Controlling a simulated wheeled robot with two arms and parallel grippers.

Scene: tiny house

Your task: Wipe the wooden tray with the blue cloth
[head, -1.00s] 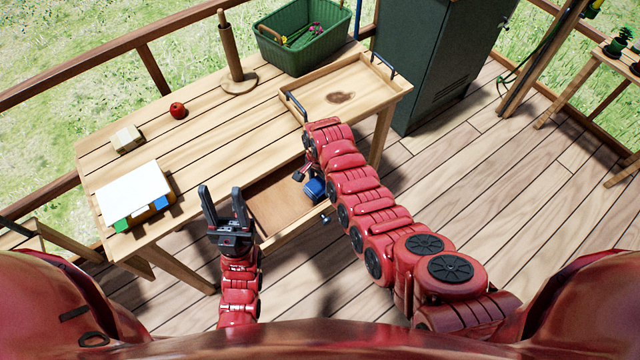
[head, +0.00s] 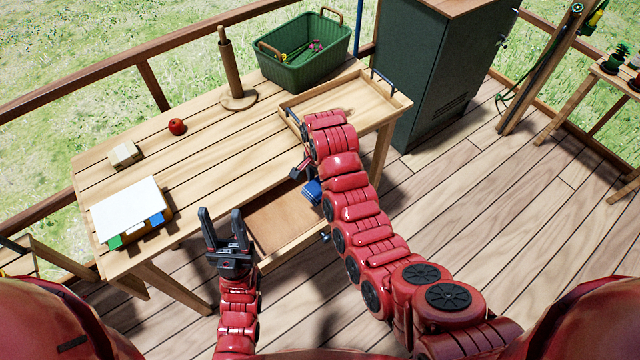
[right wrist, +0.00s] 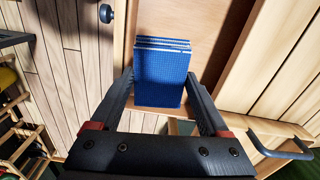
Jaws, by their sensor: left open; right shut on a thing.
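The wooden tray (head: 374,77) with dark handles sits at the right end of the table; a brown stain (head: 345,111) on its floor is partly hidden by my right arm. The blue cloth (head: 312,191), folded in layers, is held by my right gripper (head: 302,170) above the open drawer (head: 285,215), in front of the tray. In the right wrist view the cloth (right wrist: 161,75) is between the two fingers, which are shut on it. My left gripper (head: 224,228) is open and empty, pointing up in front of the table's front edge.
A green basket (head: 304,58) stands behind the tray, with a wooden post on a round base (head: 238,98) beside it. A red apple (head: 177,127), a small wooden block (head: 125,154) and a white-topped stack (head: 128,207) are on the left. A green cabinet (head: 430,75) stands right of the table.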

